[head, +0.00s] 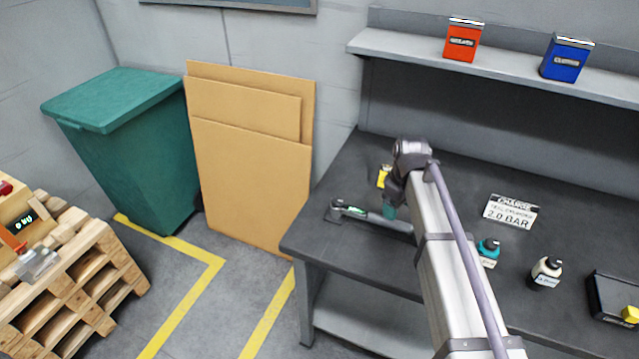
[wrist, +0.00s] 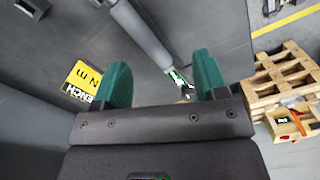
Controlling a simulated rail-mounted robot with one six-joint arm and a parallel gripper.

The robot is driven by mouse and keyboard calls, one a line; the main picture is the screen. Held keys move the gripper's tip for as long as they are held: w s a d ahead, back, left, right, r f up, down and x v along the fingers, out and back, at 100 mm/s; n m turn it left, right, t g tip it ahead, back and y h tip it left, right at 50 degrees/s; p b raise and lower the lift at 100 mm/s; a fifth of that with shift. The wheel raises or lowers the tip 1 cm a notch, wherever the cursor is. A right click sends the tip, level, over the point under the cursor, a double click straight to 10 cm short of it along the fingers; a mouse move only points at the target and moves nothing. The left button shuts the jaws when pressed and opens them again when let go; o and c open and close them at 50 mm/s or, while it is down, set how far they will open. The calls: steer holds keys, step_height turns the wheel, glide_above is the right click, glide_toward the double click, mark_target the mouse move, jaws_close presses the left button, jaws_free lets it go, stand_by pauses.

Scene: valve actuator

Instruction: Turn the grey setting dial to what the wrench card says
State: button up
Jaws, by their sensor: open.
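A torque wrench (head: 375,217) lies on the dark bench near its left end, with a small lit green display. In the wrist view its grey cylindrical shaft (wrist: 143,32) runs diagonally beyond my fingers, with the lit part between them. I cannot tell which part is the grey setting dial.
A white card (head: 511,211) reading "2.0 BAR" lies right of my arm. A shelf (head: 500,65) runs behind. A wooden pallet (head: 75,280) stands far left.

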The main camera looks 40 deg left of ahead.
mark_target(338, 200)
steer(key=s+a+r+n+p, duration=0.1)
steer(key=a+r+n, duration=0.2)
steer(key=a+n, duration=1.05)
steer(key=a+f+m+b, duration=0.1)
steer(key=f+b, duration=0.2)
steer(key=f, duration=0.1)
steer(key=a+f+m+b, duration=0.2)
steer(key=f+b, duration=0.2)
steer(key=a+f+m+b, duration=0.1)
steer(key=a+f+b, duration=0.1)
steer(key=f+b, duration=0.1)
steer(key=shift+s+f+b, duration=0.35)
steer(key=shift+f+b, duration=0.05)
steer(key=shift+b, duration=0.1)
steer(key=shift+r, duration=0.15)
steer(key=shift+m, duration=0.25)
steer(key=c, duration=0.9)
